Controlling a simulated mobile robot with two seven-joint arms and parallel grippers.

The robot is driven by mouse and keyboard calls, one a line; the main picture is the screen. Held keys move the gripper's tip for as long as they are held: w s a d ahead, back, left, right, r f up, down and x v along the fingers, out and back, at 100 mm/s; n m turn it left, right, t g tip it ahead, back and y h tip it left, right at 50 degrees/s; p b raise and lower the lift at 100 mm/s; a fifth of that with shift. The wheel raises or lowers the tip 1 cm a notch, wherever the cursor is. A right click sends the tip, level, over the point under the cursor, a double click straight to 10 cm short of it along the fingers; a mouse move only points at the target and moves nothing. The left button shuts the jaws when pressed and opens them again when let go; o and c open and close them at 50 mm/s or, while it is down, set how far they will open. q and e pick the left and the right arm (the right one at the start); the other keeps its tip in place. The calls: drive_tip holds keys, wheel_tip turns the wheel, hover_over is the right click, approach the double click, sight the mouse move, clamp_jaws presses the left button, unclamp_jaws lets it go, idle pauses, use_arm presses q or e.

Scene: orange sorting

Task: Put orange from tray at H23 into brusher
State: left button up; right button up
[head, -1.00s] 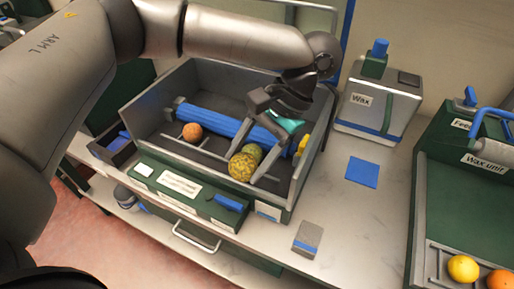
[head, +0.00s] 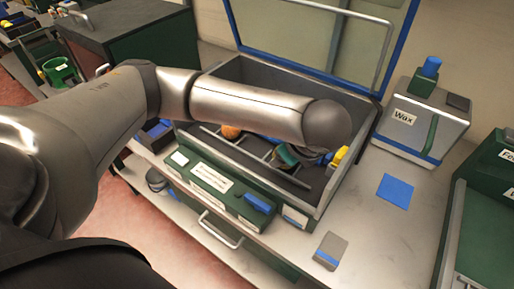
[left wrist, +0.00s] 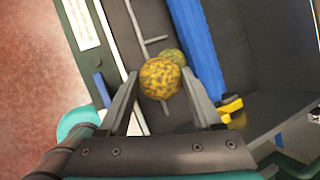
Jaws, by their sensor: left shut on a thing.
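A grey-lined box with a green front, which looks like the brusher (head: 345,170), stands on the counter with its framed lid (head: 315,45) raised. A blue roller (left wrist: 203,50) lies inside. My left gripper (left wrist: 160,74) is inside the box, its two fingers shut on a mottled yellow-brown fruit (left wrist: 158,80). A smaller greenish fruit (left wrist: 174,56) lies just beyond it, partly hidden. A plain orange (head: 231,131) shows in the head view, partly covered by my arm. My arm hides the held fruit in the head view. My right gripper is out of view.
A Wax container (head: 425,120) stands right of the box. A blue square (head: 395,190) and a small grey-blue block (head: 331,250) lie on the counter, with clear surface around them. Another green unit (head: 485,215) is at the right edge.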

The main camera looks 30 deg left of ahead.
use_arm(q)
drive_tip(key=a+m, duration=0.1)
drive_tip(key=w+a+m+h, duration=0.1)
drive_tip(key=m+t, duration=0.1)
drive_tip(key=shift+w+a+r+m+h, duration=0.15)
drive_tip(key=shift+w+a+m+h, duration=0.1)
drive_tip(key=shift+a+m+h, duration=0.15)
drive_tip(key=w+a+r+m+h, duration=0.3)
drive_tip(key=a+r+m+h, duration=0.1)
drive_tip(key=a+m, duration=0.4)
drive_tip(key=shift+h, duration=0.3)
drive_tip(key=f, duration=0.5)
drive_tip(key=f+b, duration=0.1)
drive_tip(key=f, duration=0.4)
drive_tip(key=shift+w+a+f+b, duration=0.1)
drive_tip(key=shift+w+f+b, duration=0.1)
drive_tip(key=shift+b, duration=0.1)
drive_tip(key=o, duration=1.4)
drive_tip(key=shift+r, duration=0.1)
drive_tip(key=p+v, duration=0.1)
drive_tip(key=v, duration=0.5)
drive_tip(key=p+v, duration=0.1)
drive_tip(key=v, duration=0.5)
drive_tip(key=shift+s+p, duration=0.25)
drive_tip(key=shift+p, duration=0.1)
